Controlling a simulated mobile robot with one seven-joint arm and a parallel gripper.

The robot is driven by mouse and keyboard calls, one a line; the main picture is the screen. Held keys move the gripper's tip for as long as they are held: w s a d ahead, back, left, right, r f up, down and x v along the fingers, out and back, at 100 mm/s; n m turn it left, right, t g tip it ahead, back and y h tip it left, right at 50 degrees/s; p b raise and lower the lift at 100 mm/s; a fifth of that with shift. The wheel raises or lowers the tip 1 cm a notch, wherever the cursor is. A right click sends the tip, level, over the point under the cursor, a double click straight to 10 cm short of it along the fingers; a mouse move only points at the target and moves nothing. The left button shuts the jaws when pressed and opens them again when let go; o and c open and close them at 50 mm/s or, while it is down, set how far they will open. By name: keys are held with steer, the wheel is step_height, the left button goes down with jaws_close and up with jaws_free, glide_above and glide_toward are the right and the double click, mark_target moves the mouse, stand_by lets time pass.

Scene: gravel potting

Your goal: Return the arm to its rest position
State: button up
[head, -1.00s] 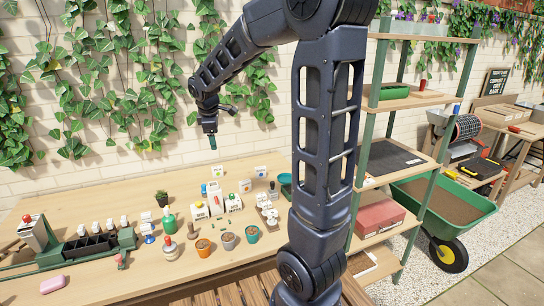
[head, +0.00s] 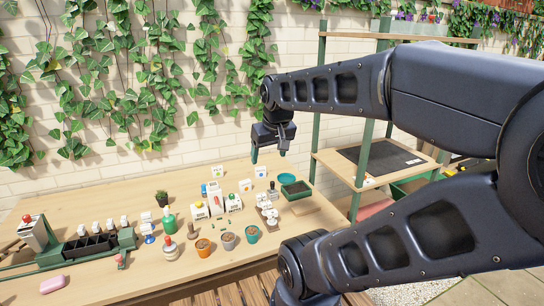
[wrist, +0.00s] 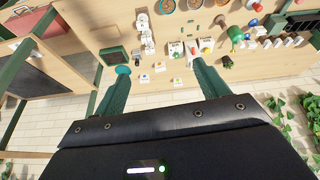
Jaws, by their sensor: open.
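My gripper (head: 269,155) hangs from my arm above the back right part of the wooden table (head: 100,194), in front of the brick wall. Its fingers point down, apart, with nothing between them. In the wrist view the two green fingers of my gripper (wrist: 158,85) are spread wide and empty, with the tabletop beyond them. My arm is folded, with its elbow out to the right, and it hides part of the shelf.
A green-posted shelf (head: 323,105) stands at the right. The air above the table's left side is clear.

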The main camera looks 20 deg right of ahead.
steer(key=shift+s+d+f+m, duration=0.1)
steer(key=shift+s+f+m, duration=0.1)
steer(key=shift+s, duration=0.15)
steer(key=shift+s+f+m, duration=0.1)
steer(key=shift+s+m, duration=0.1)
steer(key=shift+s, duration=0.15)
